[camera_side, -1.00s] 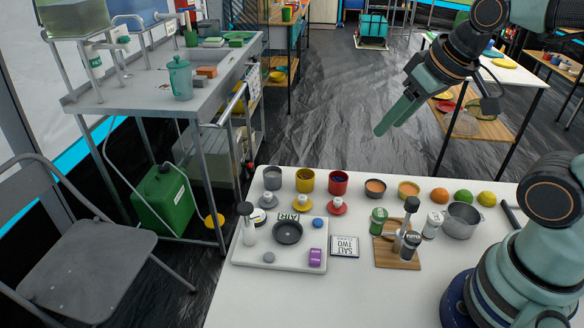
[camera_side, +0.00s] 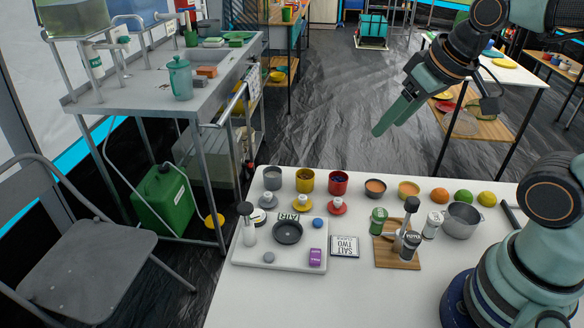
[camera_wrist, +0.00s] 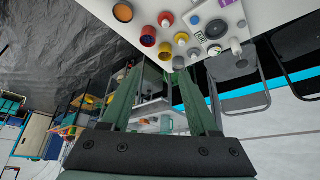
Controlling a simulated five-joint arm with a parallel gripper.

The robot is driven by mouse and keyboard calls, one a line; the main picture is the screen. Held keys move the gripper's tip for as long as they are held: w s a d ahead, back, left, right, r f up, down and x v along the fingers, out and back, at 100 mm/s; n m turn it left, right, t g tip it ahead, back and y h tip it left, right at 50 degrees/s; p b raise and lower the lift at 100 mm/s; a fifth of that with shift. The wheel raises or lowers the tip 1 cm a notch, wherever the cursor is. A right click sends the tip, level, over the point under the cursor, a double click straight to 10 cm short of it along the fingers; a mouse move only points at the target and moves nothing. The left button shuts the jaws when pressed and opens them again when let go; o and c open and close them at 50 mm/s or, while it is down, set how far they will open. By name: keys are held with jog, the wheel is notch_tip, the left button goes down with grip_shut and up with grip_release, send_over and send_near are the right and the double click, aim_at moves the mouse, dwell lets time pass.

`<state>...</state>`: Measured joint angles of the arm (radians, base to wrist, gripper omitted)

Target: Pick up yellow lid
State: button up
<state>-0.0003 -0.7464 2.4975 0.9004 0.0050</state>
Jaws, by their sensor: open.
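The yellow lid (camera_side: 303,205) lies on the white table in front of the yellow pot (camera_side: 305,181), its pale knob up. It stands between a grey lid (camera_side: 268,203) and a red lid (camera_side: 336,209). The yellow lid also shows in the wrist view (camera_wrist: 181,40), small and near the top. My gripper (camera_side: 389,128) hangs in the air, up and to the right of the lid, well apart from it. Its two fingers also show in the wrist view (camera_wrist: 159,74), spread with nothing between them.
A grey pot (camera_side: 272,178) and a red pot (camera_side: 338,182) flank the yellow pot. A white board (camera_side: 248,254) with a black dish (camera_side: 288,232) lies in front of the lids. Shakers stand on a wooden board (camera_side: 385,255). The table front is clear.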

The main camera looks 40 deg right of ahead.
jog(key=w+a+f+m+g, duration=0.3)
jog(key=w+m, duration=0.4)
jog(key=w, duration=0.2)
jog(key=m+g, duration=0.3)
jog(key=m, duration=0.3)
send_near(303, 197)
jog(key=shift+m, duration=0.3)
notch_tip(303, 197, down, 9)
jog(key=shift+s+r, duration=0.1)
jog(key=shift+s, duration=0.05)
grip_shut()
